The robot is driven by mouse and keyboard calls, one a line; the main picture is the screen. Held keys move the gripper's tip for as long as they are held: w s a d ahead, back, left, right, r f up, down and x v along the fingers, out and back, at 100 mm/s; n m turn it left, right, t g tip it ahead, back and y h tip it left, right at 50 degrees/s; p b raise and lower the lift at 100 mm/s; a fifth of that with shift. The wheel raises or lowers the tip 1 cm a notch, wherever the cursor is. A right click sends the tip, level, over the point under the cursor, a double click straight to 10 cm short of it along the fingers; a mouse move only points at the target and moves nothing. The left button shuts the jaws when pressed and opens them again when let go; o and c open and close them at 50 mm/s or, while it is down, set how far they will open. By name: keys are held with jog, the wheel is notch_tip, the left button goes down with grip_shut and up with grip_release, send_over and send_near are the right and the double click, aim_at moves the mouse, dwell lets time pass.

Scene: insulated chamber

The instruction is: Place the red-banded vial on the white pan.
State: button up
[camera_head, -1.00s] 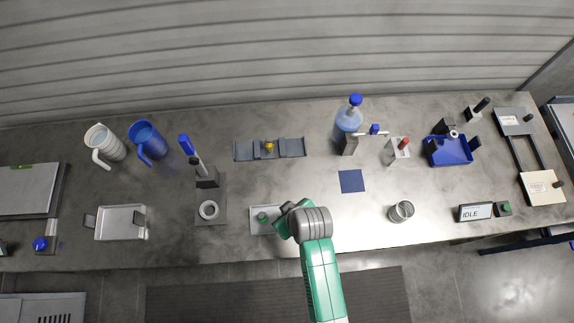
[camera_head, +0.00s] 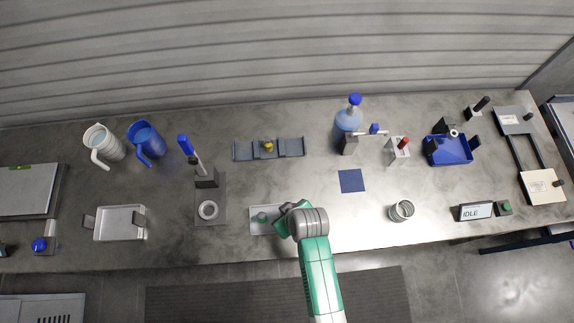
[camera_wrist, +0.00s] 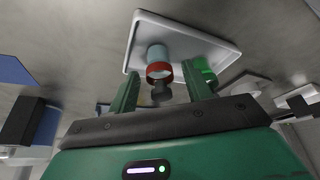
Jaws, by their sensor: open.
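The red-banded vial (camera_wrist: 158,62) has a pale blue body, a red ring and a dark knob. In the wrist view it appears to stand on the white pan (camera_wrist: 219,39), between the open fingers of my gripper (camera_wrist: 160,76). A gap shows between the vial and the fingers. A green vial (camera_wrist: 205,70) is just right of it, partly behind the right finger. In the head view, my gripper (camera_head: 286,216) is over the right part of the pan (camera_head: 254,229) and hides the red-banded vial; the green vial (camera_head: 262,218) shows at its left.
A dark blue square (camera_head: 351,181) lies to the upper right, with a metal cup (camera_head: 401,211) to the right. The bench between the cup and pan is clear.

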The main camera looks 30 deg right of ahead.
jog(key=p+v, duration=0.1)
jog(key=v, duration=1.1)
jog(key=shift+r, duration=0.2)
jog(key=w+r+t+h, duration=0.1)
jog(key=w+r+t, duration=0.4)
jog(key=w+r, duration=0.9)
jog(key=w+a+r+t+h, duration=0.1)
jog(key=w+a+r+t, duration=0.15)
jog(key=r, duration=0.85)
jog(key=w+a+r+t, duration=0.15)
jog(key=r+t, duration=0.25)
jog(key=r, duration=0.7)
jog(key=s+a+r+t+p, duration=0.3)
jog(key=r, duration=0.9)
jog(key=s+a+r+m+t+y+p, duration=0.1)
jog(key=s+a+r+t+p, duration=0.1)
jog(key=r, duration=1.1)
jog(key=s+a+r+t+p, duration=0.3)
jog(key=s+r+t+p, duration=0.1)
jog(key=r, duration=0.9)
jog(key=shift+s+a+r+m+y+p, duration=0.25)
jog(key=shift+s+a+m+y+p, duration=0.15)
jog(key=shift+p, duration=0.3)
